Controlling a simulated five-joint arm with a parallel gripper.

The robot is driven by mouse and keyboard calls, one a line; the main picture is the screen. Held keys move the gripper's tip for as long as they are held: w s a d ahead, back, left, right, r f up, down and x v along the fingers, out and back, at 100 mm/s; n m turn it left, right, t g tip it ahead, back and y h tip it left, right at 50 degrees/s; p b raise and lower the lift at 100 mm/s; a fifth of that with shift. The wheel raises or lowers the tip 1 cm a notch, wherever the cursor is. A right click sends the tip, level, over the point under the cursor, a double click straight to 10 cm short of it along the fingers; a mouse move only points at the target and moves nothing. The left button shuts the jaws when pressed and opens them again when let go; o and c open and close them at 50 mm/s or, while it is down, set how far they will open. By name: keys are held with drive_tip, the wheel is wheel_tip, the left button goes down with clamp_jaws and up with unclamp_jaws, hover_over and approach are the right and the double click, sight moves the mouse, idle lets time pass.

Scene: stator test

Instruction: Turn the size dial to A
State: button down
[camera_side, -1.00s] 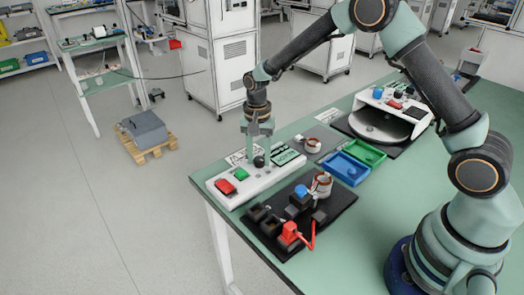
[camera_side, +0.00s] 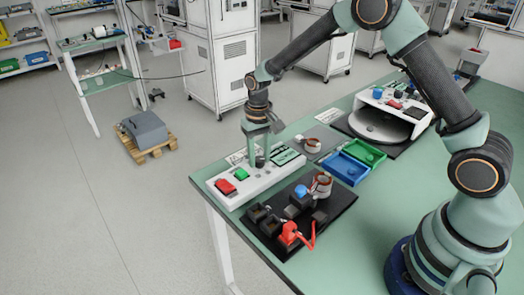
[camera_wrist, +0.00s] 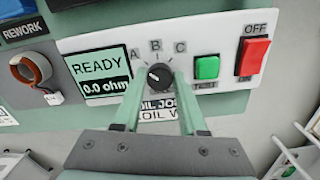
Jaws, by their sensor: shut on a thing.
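The size dial (camera_wrist: 160,76) is a round black knob on a white panel, with the letters A, B and C printed in an arc above it. A small pale mark on the knob appears to point up and left, toward the A side; its exact setting is hard to read. My gripper (camera_wrist: 160,82) has one finger on each side of the knob and is shut on it. In the side view my gripper (camera_side: 262,150) reaches straight down to the white test box (camera_side: 217,195), and the dial (camera_side: 260,162) shows small and dark at its tips.
A READY display (camera_wrist: 100,75) lies left of the dial. A green button (camera_wrist: 207,67) and a red OFF switch (camera_wrist: 254,56) lie right of it. A copper-wound stator (camera_wrist: 30,69) sits farther left. A dark fixture (camera_side: 300,222) stands in front of the box.

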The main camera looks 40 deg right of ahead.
sight(258, 159)
drive_tip(key=shift+w+a, duration=0.15)
idle(0.3)
drive_tip(key=shift+c, duration=2.3)
unclamp_jaws()
drive_tip(key=shift+r, duration=0.1)
wheel_tip(258, 159, up, 12)
